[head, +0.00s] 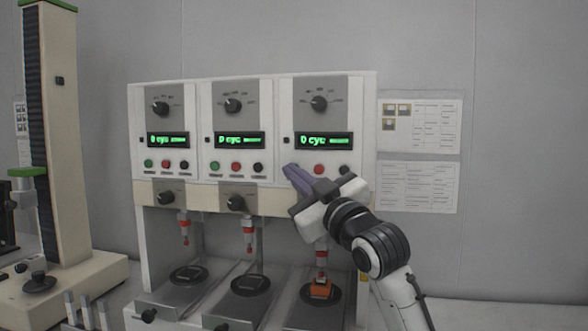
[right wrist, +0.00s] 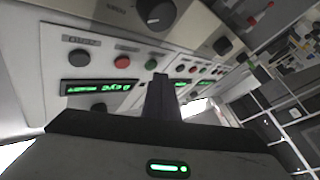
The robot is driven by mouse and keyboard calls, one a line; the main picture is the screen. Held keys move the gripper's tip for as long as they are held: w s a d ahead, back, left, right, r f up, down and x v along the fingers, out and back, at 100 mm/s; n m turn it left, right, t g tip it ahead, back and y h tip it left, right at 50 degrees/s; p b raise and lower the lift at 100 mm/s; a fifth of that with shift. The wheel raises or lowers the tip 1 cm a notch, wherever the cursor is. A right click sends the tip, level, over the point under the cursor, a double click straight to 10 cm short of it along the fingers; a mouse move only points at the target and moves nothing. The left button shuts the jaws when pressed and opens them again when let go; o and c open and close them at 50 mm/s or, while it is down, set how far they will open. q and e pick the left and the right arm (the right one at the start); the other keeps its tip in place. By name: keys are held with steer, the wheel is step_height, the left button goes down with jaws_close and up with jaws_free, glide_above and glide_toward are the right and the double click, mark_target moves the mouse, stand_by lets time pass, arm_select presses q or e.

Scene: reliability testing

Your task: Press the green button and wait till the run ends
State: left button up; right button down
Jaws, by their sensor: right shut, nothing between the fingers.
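A white test machine (head: 203,92) has three side-by-side stations, each with a dial, a green-lit display and a row of buttons. The right station's display (head: 325,140) reads "0 cyc". Its red button (head: 319,169) and black button (head: 340,170) show in the head view, while my right gripper (head: 290,171) hides its green button there. In the right wrist view a green button (right wrist: 152,65) sits right at the tips of my shut, empty fingers (right wrist: 160,80). I cannot tell if they touch it. My left gripper is not in view.
An orange block (head: 320,290) sits under the right station's red-tipped plunger (head: 321,272). The other two stations hold no orange block. A tall beige column stand (head: 62,150) is at the left. Paper sheets (head: 420,125) hang on the wall at the right.

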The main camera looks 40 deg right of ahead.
steer(key=shift+w+d, duration=0.15)
steer(key=shift+d, duration=0.05)
steer(key=shift+w+d, duration=0.25)
steer(key=shift+d, duration=0.05)
stand_by(0.7)
stand_by(0.3)
steer(key=shift+s+a+p, duration=0.35)
steer(key=shift+s+a, duration=0.2)
steer(key=shift+a, duration=0.05)
steer(key=s+a+p, duration=0.1)
steer(key=s+a, duration=0.2)
steer(key=shift+s+a, duration=0.1)
steer(key=shift+a, duration=0.3)
stand_by(0.8)
